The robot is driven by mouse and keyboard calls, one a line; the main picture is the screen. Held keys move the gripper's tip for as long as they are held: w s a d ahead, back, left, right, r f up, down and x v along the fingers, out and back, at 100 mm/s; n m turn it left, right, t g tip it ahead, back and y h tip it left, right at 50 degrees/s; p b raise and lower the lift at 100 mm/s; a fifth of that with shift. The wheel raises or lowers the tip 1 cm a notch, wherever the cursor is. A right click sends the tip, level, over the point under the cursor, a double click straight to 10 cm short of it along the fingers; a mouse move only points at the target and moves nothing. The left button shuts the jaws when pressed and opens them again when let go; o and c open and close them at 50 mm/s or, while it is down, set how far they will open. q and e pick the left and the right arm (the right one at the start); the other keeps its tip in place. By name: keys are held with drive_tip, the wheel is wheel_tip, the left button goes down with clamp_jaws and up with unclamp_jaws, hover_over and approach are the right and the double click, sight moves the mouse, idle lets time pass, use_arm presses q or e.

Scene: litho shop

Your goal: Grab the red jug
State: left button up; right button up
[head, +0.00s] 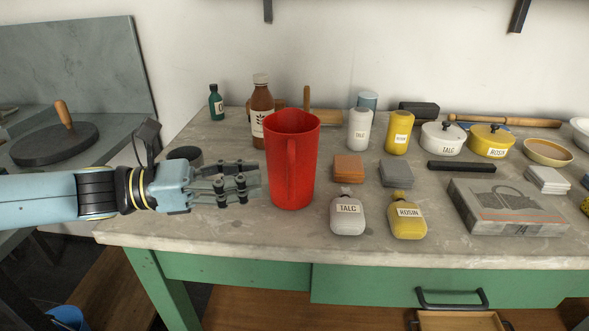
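The red jug (291,165) stands upright on the grey stone worktop, left of the middle in the head view. Its handle faces me. My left gripper (246,183) reaches in from the left, low over the worktop. Its fingers point right towards the jug's left side, with a small gap between fingertips and jug. It looks open and holds nothing. My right gripper is not in view.
A brown bottle (262,112) stands close behind the jug, and a green bottle (216,103) farther left. A dark round cup (186,154) sits behind my gripper.

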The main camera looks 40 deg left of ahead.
sight(291, 170)
use_arm(q)
drive_tip(key=x, duration=0.3)
drive_tip(key=b+x, duration=0.1)
drive_tip(key=x, duration=0.3)
drive_tip(key=shift+r, duration=0.2)
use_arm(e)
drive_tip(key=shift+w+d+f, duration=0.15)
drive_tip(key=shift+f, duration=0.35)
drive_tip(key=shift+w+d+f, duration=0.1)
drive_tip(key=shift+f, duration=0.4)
use_arm(q)
clamp_jaws()
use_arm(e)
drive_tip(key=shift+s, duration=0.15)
use_arm(q)
drive_tip(key=shift+d, duration=0.1)
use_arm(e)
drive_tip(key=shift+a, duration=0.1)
